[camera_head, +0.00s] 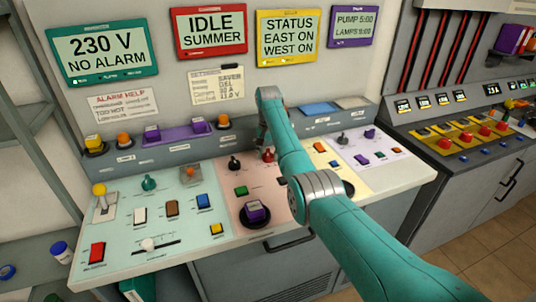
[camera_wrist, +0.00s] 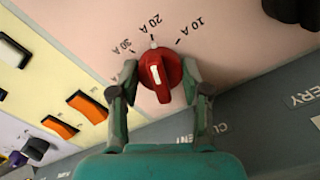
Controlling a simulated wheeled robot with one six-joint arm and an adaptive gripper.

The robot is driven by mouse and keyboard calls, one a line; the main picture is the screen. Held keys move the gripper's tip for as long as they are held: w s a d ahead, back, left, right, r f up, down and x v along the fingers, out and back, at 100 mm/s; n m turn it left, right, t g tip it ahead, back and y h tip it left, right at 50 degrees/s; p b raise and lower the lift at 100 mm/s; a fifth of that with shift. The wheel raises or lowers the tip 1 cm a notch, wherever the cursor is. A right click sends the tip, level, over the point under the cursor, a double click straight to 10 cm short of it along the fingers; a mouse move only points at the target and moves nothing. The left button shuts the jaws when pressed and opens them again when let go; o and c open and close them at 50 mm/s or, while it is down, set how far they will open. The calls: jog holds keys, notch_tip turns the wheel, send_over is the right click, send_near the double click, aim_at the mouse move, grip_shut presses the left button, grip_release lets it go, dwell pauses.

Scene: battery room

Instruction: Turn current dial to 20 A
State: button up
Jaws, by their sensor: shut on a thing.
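The red current dial (camera_wrist: 172,70) is on a pink panel, with 10 A, 20 A and 30 A printed around it in the wrist view. The labels look upside down there. Its raised grip has a white line, and its upper end points at or very near the 20 A tick (camera_wrist: 152,37). My gripper (camera_wrist: 160,78) is shut on the dial, one finger on each side. In the head view the red dial (camera_head: 268,156) shows just left of my arm, and my fingertips are hard to make out.
A black knob (camera_head: 235,162) stands left of the dial. An orange rocker switch (camera_wrist: 58,128) sits on the neighbouring yellow panel. A grey raised ledge (camera_wrist: 255,118) marked CURRENT runs close by the dial. The wall screens (camera_head: 208,30) hang above the console.

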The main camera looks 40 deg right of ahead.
aim_at(268, 152)
dwell(0.3)
jog(key=o, duration=1.1)
jog(key=shift+o, duration=0.2)
notch_tip(268, 152, up, 12)
